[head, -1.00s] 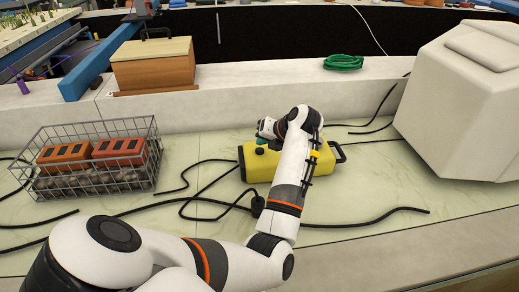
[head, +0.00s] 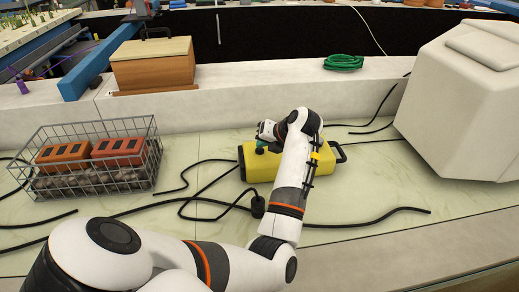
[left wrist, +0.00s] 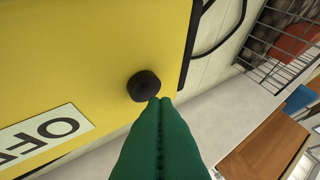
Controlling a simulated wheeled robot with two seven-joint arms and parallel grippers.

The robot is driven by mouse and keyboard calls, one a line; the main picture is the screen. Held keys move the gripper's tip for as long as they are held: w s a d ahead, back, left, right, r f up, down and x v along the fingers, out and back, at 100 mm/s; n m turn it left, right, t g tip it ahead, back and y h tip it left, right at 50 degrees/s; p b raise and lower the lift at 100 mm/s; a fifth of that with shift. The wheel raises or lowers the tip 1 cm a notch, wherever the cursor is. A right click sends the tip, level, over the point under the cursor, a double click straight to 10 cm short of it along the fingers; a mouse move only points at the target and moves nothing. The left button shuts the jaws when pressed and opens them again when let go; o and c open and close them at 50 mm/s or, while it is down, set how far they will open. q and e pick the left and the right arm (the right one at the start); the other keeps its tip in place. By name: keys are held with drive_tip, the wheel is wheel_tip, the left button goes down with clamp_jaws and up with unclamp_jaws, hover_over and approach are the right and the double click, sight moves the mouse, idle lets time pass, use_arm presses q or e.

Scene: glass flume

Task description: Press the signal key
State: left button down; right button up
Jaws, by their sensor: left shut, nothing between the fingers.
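The yellow box (head: 262,170) lies on the pale counter in the head view, partly hidden behind my left arm. I cannot tell whether the black button is the signal key. My left gripper (left wrist: 162,102) has green fingers, closed together and empty. Its tips are right at the lower edge of the black button; whether they touch is unclear. My right gripper is out of view.
A wire basket (head: 97,180) with orange bricks and stones stands at left. Black cables (head: 375,217) run over the counter. A wooden box (head: 152,68) and a green hose coil (head: 343,62) sit on the ledge behind. A large white block (head: 465,105) stands at right.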

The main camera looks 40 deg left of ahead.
sight(263, 154)
use_arm(q)
drive_tip(key=shift+f+b, duration=0.35)
drive_tip(key=shift+f, duration=0.15)
idle(0.4)
drive_tip(key=shift+r+p, duration=0.75)
drive_tip(key=shift+r, duration=0.25)
wheel_tip(263, 154, up, 6)
drive_tip(key=p, duration=0.4)
